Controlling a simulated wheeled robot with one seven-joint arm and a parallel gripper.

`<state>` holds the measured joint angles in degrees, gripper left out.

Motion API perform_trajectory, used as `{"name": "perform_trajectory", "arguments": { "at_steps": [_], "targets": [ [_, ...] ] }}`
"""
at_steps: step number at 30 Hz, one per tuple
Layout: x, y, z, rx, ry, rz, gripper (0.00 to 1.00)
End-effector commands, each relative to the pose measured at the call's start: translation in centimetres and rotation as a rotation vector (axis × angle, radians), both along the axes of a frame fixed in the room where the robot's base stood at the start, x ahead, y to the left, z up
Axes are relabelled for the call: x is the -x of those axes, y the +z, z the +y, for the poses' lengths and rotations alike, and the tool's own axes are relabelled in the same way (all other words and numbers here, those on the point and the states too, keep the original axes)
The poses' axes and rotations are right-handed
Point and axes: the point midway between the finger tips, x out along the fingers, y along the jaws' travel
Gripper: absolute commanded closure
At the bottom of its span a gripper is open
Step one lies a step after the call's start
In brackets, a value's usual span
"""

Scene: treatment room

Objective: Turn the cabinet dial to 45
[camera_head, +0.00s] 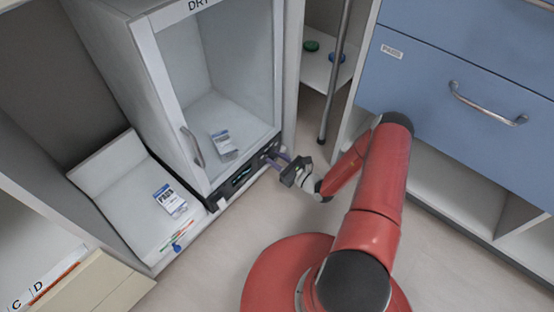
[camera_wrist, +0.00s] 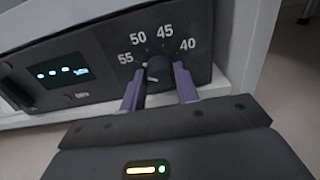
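The cabinet (camera_head: 148,75) has a glass-fronted door with a handle and a dark control panel (camera_head: 238,180) along its bottom. In the wrist view the black dial (camera_wrist: 159,69) sits on the panel under the printed numbers 55, 50, 45 and 40. A small pale mark shows at the dial's left side; I cannot tell surely which number it points at. My gripper (camera_wrist: 159,84) has its two purple fingers on either side of the dial, with a gap visible at least on the left. In the head view my gripper (camera_head: 276,160) is at the panel's right end, and the dial is mostly hidden.
A lit display (camera_wrist: 62,71) is left of the dial. Packets lie inside the cabinet (camera_head: 223,144) and on the white tray (camera_head: 120,205) to its left. Blue drawers (camera_head: 450,75) stand to the right, with a grey pole (camera_head: 336,75) between. Floor is clear in front.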

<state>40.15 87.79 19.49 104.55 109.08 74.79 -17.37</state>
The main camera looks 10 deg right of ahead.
Motion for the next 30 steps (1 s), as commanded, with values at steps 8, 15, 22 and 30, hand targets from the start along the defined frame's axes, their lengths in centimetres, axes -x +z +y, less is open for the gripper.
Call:
{"name": "perform_trajectory", "arguments": {
  "at_steps": [8,15,22,30],
  "targets": [
    [0.04,-0.01,0.01,-0.003,0.001,0.002,0.92],
    [0.05,-0.05,0.00,-0.057,0.000,0.041,0.92],
    [0.01,-0.05,-0.02,-0.185,-0.001,0.133,0.92],
    [0.01,-0.07,-0.05,-0.391,-0.002,0.283,0.92]
  ]
}}
